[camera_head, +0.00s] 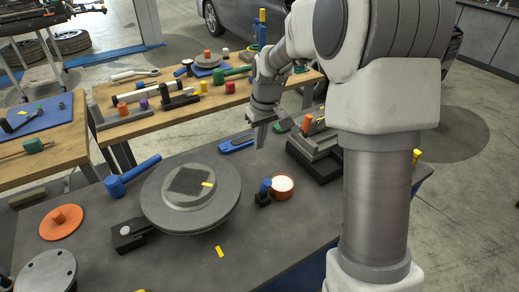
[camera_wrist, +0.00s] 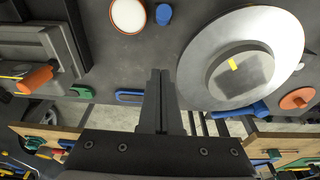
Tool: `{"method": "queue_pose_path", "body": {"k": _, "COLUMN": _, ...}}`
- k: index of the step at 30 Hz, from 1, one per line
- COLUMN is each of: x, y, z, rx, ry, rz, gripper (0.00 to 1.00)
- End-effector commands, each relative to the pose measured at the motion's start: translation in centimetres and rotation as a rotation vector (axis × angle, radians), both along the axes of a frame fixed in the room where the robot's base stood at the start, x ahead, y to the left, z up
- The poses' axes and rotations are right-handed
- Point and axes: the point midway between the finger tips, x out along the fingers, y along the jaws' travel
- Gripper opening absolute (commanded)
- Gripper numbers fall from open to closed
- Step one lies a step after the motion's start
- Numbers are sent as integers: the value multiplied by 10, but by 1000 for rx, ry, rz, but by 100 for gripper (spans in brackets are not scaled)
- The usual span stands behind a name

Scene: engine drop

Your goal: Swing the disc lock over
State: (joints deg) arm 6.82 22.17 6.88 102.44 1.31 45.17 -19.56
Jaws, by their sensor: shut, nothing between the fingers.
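A large grey disc (camera_head: 225,212) with a raised round hub lies on the dark bench, and it fills the upper right of the wrist view (camera_wrist: 200,75). A yellow mark sits on its hub. A small black piece with a blue knob (camera_head: 265,187) stands just right of the disc; its blue top shows in the wrist view (camera_wrist: 163,14). A black block with a pale button (camera_head: 127,236) touches or nearly touches the disc's left front. I cannot tell which is the disc lock. My gripper (camera_head: 260,140) is shut and empty above the bench, behind the blue knob; its fingers show centrally in the wrist view (camera_wrist: 160,80).
An orange cup with white contents (camera_head: 282,186) stands right of the blue knob. A grey fixture (camera_head: 310,150) is at the back right, with a blue tool (camera_head: 236,144) nearby. The front right of the bench is clear.

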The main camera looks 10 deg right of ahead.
Motion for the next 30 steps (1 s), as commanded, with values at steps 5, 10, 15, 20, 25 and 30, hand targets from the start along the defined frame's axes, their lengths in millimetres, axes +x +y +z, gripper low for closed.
{"method": "queue_pose_path", "body": {"k": 5, "x": 5, "y": 2, "z": -36, "rx": 0, "ry": 5, "rz": 0, "gripper": 0}}
{"method": "queue_pose_path", "body": {"k": 10, "x": 12, "y": 4, "z": -74, "rx": -1, "ry": 5, "rz": 0, "gripper": 0}}
{"method": "queue_pose_path", "body": {"k": 15, "x": 3, "y": 1, "z": -92, "rx": -1, "ry": 1, "rz": -3, "gripper": 0}}
{"method": "queue_pose_path", "body": {"k": 20, "x": -12, "y": -4, "z": -100, "rx": 0, "ry": 1, "rz": -1, "gripper": 0}}
{"method": "queue_pose_path", "body": {"k": 25, "x": -19, "y": -6, "z": -103, "rx": -1, "ry": 0, "rz": -1, "gripper": 0}}
{"method": "queue_pose_path", "body": {"k": 30, "x": -19, "y": -6, "z": -103, "rx": -1, "ry": 0, "rz": -1, "gripper": 0}}
